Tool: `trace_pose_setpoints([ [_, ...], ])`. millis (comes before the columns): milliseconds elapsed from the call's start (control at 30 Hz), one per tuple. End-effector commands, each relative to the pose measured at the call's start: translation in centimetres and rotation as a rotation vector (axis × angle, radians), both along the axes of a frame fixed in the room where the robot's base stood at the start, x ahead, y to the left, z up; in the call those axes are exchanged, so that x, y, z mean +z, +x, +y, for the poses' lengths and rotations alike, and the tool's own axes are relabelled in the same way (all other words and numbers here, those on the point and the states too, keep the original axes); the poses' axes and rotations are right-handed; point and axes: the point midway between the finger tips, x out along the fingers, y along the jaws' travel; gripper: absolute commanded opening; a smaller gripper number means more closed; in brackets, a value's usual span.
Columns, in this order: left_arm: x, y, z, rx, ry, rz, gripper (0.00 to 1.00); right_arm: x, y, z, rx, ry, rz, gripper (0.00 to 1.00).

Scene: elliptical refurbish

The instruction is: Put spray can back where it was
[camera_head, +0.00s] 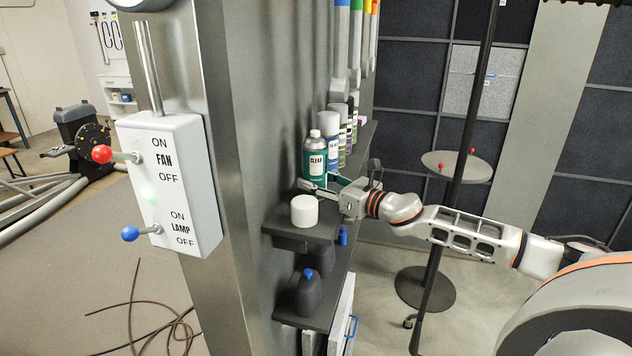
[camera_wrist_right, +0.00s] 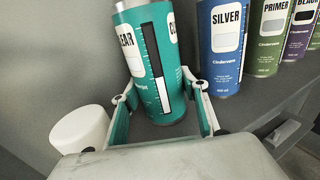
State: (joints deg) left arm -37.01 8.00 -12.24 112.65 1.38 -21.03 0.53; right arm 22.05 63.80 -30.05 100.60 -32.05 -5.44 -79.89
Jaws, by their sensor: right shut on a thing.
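The spray can is a teal can labelled CLEAR (camera_head: 315,158); it stands near upright at the front of the can row on the upper shelf. It also shows in the right wrist view (camera_wrist_right: 150,60). My right gripper (camera_head: 324,186) reaches in from the right and is shut on the can's lower part, one finger on each side (camera_wrist_right: 160,84). The can's base is at about shelf height; I cannot tell whether it touches the shelf. A white cap (camera_head: 305,210) sits on the shelf in front of the gripper, at left in the wrist view (camera_wrist_right: 80,128). My left gripper is not in view.
Behind it stand the blue SILVER can (camera_wrist_right: 221,45), the green PRIMER can (camera_wrist_right: 268,40) and others in a row. The dark shelf (camera_head: 284,224) has a metal post on its left. Dark bottles (camera_head: 308,294) stand on the lower shelf. A switch box (camera_head: 170,185) hangs at left.

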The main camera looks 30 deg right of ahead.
Motion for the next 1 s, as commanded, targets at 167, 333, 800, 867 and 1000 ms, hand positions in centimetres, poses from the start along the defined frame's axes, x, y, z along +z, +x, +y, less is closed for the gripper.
trace_pose_setpoints([
  [167,-0.6,-0.2,0.1,0.000,0.003,0.006,0.00,-0.3,0.0,0.0,0.000,0.000,0.000,0.57],
  [333,-0.8,-0.4,0.1,0.000,0.004,0.012,0.00,-0.3,0.0,0.0,0.000,0.000,0.000,0.61],
  [800,-1.0,-0.2,0.1,0.001,0.002,0.006,0.00,-0.4,-1.5,-0.6,-0.002,0.000,0.003,0.61],
  [867,-1.3,-0.2,0.1,0.001,0.002,0.006,0.00,-0.4,-2.2,-0.8,-0.001,-0.002,0.004,0.61],
  [1000,-2.0,-0.3,0.1,0.001,0.001,0.007,0.00,-0.5,-3.6,-1.2,-0.001,-0.001,0.005,0.61],
])
